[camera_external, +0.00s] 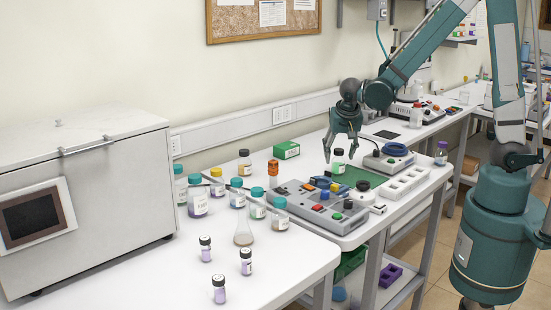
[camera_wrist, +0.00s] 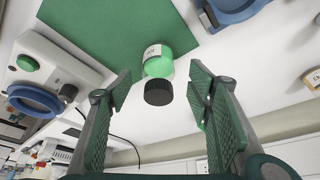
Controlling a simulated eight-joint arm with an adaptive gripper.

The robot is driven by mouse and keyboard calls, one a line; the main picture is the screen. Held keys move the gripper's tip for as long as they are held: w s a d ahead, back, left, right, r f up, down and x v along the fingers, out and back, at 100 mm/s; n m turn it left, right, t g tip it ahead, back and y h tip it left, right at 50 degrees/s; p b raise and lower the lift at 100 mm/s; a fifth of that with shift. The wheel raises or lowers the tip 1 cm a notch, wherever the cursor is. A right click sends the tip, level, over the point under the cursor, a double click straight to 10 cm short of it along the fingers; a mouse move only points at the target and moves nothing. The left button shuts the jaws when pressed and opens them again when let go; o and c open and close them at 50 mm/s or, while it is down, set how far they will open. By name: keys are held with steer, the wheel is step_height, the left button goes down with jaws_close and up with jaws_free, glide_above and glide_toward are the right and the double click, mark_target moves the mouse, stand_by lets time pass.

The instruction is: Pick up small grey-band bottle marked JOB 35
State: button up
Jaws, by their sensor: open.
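A small bottle with a black cap, a pale label and green contents (camera_external: 338,165) stands by the green mat, under my gripper (camera_external: 341,150). In the wrist view this bottle (camera_wrist: 157,62) lies between the two open fingers of my gripper (camera_wrist: 160,82), with clear space on both sides. Its label is too small to read, and I cannot make out a grey band. Other small black-capped bottles with purple contents (camera_external: 219,290) stand at the front of the left table; their markings are also unreadable.
A green mat (camera_wrist: 100,30) lies beside the bottle. A grey device with coloured buttons (camera_external: 318,205) and a device with a blue ring (camera_external: 395,150) stand close by. Teal-capped bottles (camera_external: 198,203) and a flask (camera_external: 244,234) stand left. A green box (camera_external: 286,150) is behind.

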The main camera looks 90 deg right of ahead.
mark_target(338, 163)
steer(key=shift+f, duration=0.1)
stand_by(0.3)
steer(key=shift+b+x, duration=0.3)
steer(key=shift+x, duration=2.2)
steer(key=shift+s+a, duration=0.1)
steer(key=c, duration=1.1)
steer(key=shift+r+p, duration=0.6)
steer(key=shift+r, duration=4.4)
